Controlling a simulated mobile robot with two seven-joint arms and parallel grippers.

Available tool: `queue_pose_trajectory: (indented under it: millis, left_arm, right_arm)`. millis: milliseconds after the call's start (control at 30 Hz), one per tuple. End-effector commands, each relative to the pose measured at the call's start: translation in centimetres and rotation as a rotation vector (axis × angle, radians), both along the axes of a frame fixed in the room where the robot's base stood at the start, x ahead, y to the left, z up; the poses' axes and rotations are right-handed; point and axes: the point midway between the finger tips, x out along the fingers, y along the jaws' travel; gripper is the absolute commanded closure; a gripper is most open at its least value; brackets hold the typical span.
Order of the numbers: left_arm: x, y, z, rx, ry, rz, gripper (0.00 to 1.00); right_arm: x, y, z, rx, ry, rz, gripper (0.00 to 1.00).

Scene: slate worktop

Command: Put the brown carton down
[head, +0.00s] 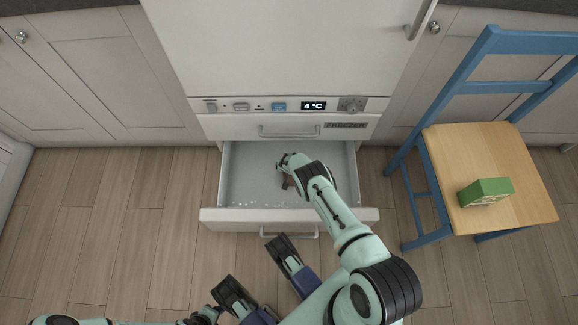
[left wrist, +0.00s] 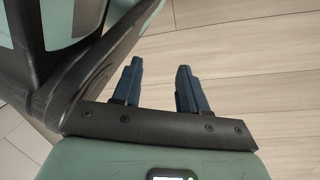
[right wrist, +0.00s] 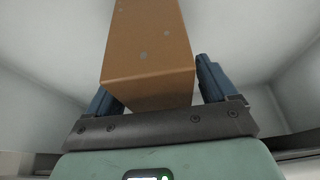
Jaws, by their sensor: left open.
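The brown carton (right wrist: 148,55) fills the middle of the right wrist view, between the two blue fingers. My right gripper (right wrist: 155,85) is shut on it; part of the left finger is hidden behind the carton. In the head view my right arm reaches into the open freezer drawer (head: 240,180), and only a small brown part of the carton (head: 287,183) shows beside the hand. Whether the carton touches the drawer floor cannot be told. My left gripper (left wrist: 158,70) is open and empty, with wooden floor behind its fingers.
The drawer's front panel (head: 240,217) stands out from the white fridge (head: 280,50). Small white specks lie in the drawer's front left; its left side is otherwise clear. A blue chair (head: 435,185) at the right bears a green box (head: 486,191). Cabinets flank the fridge.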

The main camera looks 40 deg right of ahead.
Motion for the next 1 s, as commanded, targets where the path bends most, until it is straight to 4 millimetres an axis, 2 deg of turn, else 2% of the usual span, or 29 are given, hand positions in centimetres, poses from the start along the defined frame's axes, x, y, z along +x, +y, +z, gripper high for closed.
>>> queue_pose_trajectory:
  millis: [200,367,567,700,800,1000]
  left_arm:
    - [0.3,0.0,0.3,0.000,-0.012,-0.001,0.57]
    - [2.2,-0.3,1.9,0.004,-0.075,-0.006,0.57]
    - [6.0,-0.8,5.3,0.011,-0.203,-0.014,0.57]
    - [6.4,-2.2,8.9,-0.011,-0.232,-0.033,0.57]
    - [4.3,-3.1,9.8,-0.038,-0.177,-0.049,0.57]
    - [1.7,-4.4,11.5,-0.078,-0.105,-0.075,0.57]
  right_arm:
    - [0.0,0.0,0.3,0.000,0.000,0.000,0.15]
    - [-0.3,0.3,1.5,0.000,0.000,0.001,0.15]
    - [-0.9,0.8,3.8,-0.001,-0.001,0.001,0.15]
    - [-1.7,1.6,7.0,-0.001,-0.001,0.003,0.15]
    - [-2.2,2.1,8.3,0.000,-0.001,0.004,0.15]
    - [-3.1,2.7,10.5,0.001,0.001,0.002,0.15]
